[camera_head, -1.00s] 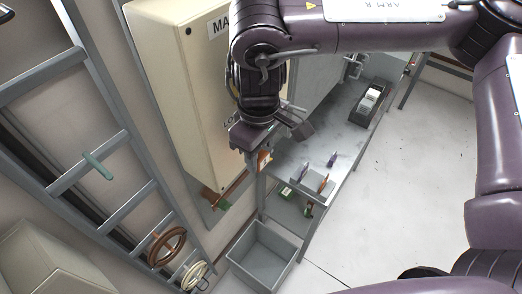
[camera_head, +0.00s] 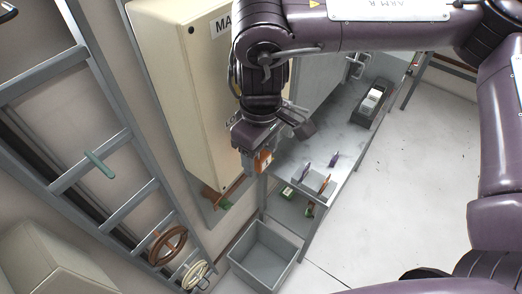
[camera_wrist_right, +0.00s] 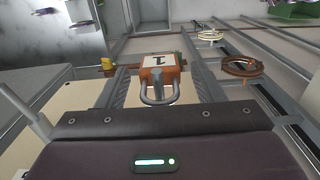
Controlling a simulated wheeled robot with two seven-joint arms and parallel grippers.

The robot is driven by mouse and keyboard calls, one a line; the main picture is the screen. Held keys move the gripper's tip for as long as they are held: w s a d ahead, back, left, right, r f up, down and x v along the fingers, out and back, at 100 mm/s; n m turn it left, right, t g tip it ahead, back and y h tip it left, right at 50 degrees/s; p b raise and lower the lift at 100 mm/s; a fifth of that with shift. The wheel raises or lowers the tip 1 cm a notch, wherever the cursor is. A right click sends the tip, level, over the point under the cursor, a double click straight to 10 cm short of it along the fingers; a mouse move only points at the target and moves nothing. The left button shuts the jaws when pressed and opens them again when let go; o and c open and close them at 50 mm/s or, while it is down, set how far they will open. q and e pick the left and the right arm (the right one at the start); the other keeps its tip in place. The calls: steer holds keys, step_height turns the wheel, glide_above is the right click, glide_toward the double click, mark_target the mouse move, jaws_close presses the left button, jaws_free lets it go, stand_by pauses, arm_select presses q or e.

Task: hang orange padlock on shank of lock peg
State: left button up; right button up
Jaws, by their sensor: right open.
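The orange padlock (camera_head: 263,161) shows just below my right gripper (camera_head: 272,141), beside the cream cabinet. In the right wrist view the padlock (camera_wrist_right: 158,72) has a white label with a "1", and its grey shackle points toward my palm. It lies between the two fingers of my right gripper (camera_wrist_right: 160,78), which are open with a gap visible on each side. The lock peg cannot be made out, so I cannot tell whether the shackle is around it. My left gripper is not in view.
The cream cabinet (camera_head: 175,95) stands close to the gripper. A metal table (camera_head: 335,148) with a small tray of tags is to the right. A grey bin (camera_head: 262,255) stands on the floor below. A ladder-like rack (camera_head: 120,150) is at left.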

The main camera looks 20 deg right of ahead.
steer(key=shift+r+b, duration=0.7)
steer(key=shift+r, duration=3.1)
